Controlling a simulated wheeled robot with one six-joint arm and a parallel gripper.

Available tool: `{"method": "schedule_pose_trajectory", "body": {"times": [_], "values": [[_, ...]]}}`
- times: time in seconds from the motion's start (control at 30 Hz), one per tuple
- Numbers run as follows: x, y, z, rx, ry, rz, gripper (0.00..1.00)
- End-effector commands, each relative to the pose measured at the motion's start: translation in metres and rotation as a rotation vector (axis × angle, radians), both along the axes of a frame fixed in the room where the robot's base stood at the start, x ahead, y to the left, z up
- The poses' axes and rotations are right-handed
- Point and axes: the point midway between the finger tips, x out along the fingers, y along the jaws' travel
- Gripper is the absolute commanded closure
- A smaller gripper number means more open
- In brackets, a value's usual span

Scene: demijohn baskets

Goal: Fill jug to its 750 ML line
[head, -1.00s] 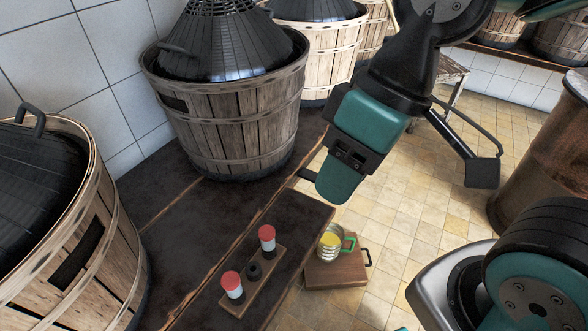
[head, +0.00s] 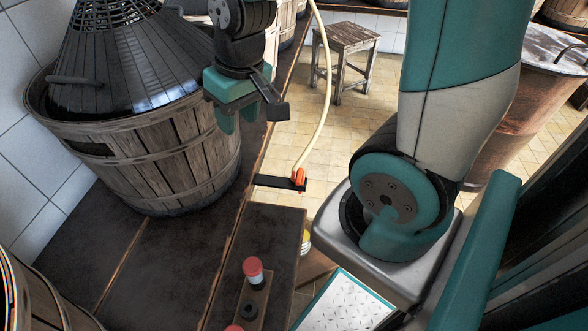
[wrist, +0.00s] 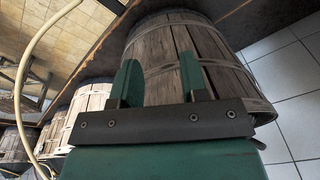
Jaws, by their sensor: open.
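The jug (head: 305,240) shows only as a small yellowish sliver past the dark bench edge in the head view; its fill level and marks cannot be read. A pale hose (head: 327,80) hangs down to an orange-red clamp or tap (head: 298,177) at a black bracket (head: 279,184) jutting from the bench edge. My gripper (head: 238,118) is open and empty, in front of a wooden basket (head: 150,160) holding a black-covered demijohn (head: 125,55). In the wrist view the two teal fingers (wrist: 160,80) stand apart before the basket's slats (wrist: 160,60); the hose (wrist: 30,60) is left of them.
Red-capped vials (head: 253,270) stand in a wooden rack at the bench's front. Another basket (head: 30,300) is at lower left. A wooden stool (head: 345,45) and a rusty drum (head: 515,110) stand on the tiled floor. The floor between bench and stool is open.

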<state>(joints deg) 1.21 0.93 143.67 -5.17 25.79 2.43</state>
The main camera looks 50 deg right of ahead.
Motion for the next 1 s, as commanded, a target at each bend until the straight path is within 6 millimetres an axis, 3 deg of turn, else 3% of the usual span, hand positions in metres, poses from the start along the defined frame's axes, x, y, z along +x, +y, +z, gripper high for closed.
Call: {"method": "schedule_pose_trajectory", "body": {"times": [0.03,0.1,0.3,0.4,0.6,0.77,1.0], "values": [[0.015,-0.038,-0.018,-0.017,0.056,-0.156,0.60],[0.030,-0.078,-0.038,0.005,0.145,-0.346,0.60],[0.039,-0.169,-0.090,0.140,0.404,-0.769,0.60],[0.033,-0.197,-0.108,0.186,0.484,-0.893,0.60],[0.025,-0.215,-0.127,0.221,0.548,-0.980,0.60],[0.020,-0.207,-0.149,0.222,0.550,-0.980,0.60],[0.009,-0.188,-0.200,0.222,0.552,-0.978,0.60]]}}
